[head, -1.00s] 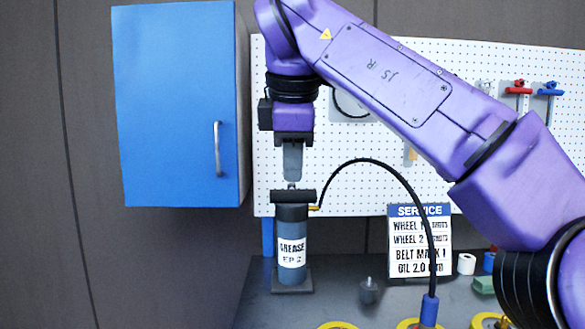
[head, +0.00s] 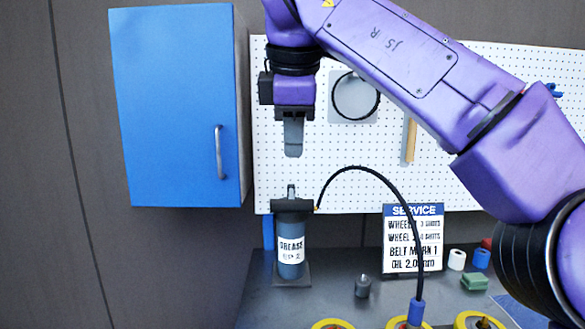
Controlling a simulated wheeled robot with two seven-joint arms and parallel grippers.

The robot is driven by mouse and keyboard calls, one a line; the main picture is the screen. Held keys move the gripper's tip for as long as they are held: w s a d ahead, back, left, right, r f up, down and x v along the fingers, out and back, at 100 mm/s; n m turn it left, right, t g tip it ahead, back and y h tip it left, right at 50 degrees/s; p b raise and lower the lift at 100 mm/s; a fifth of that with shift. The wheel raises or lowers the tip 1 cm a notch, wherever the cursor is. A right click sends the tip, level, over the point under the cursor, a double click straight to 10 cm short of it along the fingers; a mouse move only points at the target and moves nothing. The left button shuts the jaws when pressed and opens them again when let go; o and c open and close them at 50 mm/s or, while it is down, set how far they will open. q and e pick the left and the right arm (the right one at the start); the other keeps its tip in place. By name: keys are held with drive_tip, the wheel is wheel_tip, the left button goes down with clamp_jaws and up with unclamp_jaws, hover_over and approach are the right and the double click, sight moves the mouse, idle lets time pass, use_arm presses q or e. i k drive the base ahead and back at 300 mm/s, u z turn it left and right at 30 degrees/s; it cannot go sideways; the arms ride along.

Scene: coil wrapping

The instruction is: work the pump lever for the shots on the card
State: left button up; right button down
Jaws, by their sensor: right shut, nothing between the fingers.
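The grease pump (head: 291,250) is a dark upright cylinder labelled "GREASE" on the bench, with a dark cross bar on top. A short grey lever piece (head: 291,191) stands up from that bar. My right gripper (head: 293,152) points down above the lever, shut and empty, with a clear gap between. A black hose (head: 372,172) arches from the pump top to a blue-collared end (head: 416,311). The service card (head: 397,255) lists wheel 1, wheel 2, belt and oil lines; the hose crosses it and the shot counts are hard to read. My left gripper is out of view.
A blue cabinet (head: 170,110) hangs at the left. A pegboard (head: 450,150) stands behind. On the bench are a small grey fitting (head: 362,286), white and blue rolls, a green block (head: 474,282) and several yellow-rimmed round parts along the front edge.

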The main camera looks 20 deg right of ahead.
sight(291, 205)
drive_tip(key=k, duration=0.95)
